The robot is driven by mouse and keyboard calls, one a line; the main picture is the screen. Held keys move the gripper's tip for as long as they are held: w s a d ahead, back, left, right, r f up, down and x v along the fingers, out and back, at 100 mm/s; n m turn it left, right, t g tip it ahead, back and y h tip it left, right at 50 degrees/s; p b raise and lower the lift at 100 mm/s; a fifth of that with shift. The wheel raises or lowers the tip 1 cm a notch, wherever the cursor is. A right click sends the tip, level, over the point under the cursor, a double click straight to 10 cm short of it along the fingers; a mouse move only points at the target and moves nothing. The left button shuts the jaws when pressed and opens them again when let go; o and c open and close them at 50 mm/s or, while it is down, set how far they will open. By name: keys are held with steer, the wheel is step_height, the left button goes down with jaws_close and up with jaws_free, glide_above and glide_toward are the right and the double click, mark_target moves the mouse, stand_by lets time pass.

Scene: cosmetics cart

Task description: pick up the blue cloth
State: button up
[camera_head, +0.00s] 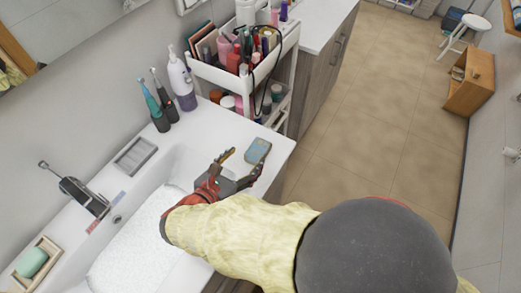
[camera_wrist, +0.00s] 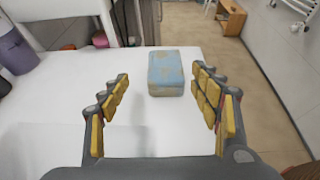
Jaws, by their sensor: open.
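The blue cloth (camera_head: 257,151) is a small folded block with pale patches, lying on the white counter near its far right corner. In the wrist view the cloth (camera_wrist: 166,72) sits ahead of my gripper, between the lines of the two fingers. My gripper (camera_head: 243,164) is open and empty, just short of the cloth in the head view. In the wrist view my gripper's yellow-padded fingers (camera_wrist: 163,98) are spread wider than the cloth. I cannot tell whether a finger touches it.
A white cosmetics cart (camera_head: 240,84) stands beyond the counter (camera_head: 208,123). Toothbrushes (camera_head: 158,103) and a purple-white bottle (camera_head: 181,80) stand along the wall. The sink basin (camera_head: 150,215) holds a white textured sheet. The counter around the cloth is clear; its edge lies right of it.

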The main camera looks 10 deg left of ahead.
mark_target(257, 150)
steer(key=b+x, duration=0.1)
steer(key=x, duration=0.1)
steer(key=d+b+x, duration=0.1)
steer(key=x, duration=0.1)
steer(key=shift+w+d+f, duration=0.1)
steer(key=shift+w+f, duration=0.05)
steer(key=shift+w, duration=0.45)
steer(key=shift+c, duration=1.4)
steer(key=c, duration=0.8)
steer(key=shift+c, duration=0.4)
